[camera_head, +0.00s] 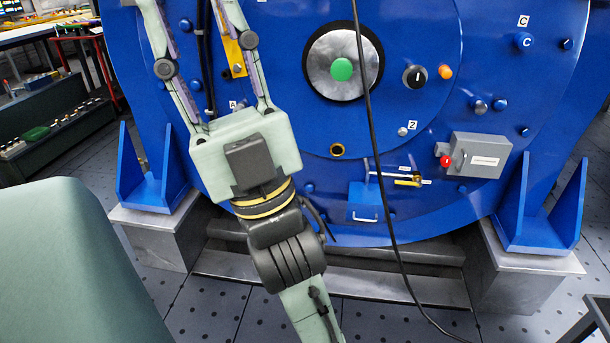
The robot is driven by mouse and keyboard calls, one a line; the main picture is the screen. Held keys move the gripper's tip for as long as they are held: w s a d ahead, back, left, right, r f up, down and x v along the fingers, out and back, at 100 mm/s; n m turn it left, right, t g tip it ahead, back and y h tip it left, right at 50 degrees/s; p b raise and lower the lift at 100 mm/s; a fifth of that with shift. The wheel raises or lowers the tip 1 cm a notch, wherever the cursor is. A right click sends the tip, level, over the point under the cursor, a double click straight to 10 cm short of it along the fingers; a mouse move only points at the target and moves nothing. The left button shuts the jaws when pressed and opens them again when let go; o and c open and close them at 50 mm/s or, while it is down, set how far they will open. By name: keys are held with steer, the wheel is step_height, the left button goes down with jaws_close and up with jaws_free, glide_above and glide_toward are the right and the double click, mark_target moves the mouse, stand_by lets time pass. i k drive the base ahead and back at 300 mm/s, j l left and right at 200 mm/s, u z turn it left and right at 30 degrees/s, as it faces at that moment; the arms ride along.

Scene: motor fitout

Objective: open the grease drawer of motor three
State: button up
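A big blue round motor (440,60) fills the middle of the view. Low on its face is a small blue drawer (364,194) with a pale bar handle (366,217) along its lower front edge. It looks closed, but I cannot tell for sure. No number or grease label is readable on it. My gripper (190,8) is large in front of the motor's left side, up and left of the drawer. The fingertips reach the top edge of the picture.
A thin rod and a yellow piece (408,180) sit just above the drawer. A grey box (478,156) with a red knob (445,161) is to the right. Blue brackets (540,215) flank the motor.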

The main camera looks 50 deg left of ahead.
mark_target(356, 212)
steer(key=u, duration=0.95)
steer(key=i+l+u, duration=0.55)
steer(key=l+u, duration=0.3)
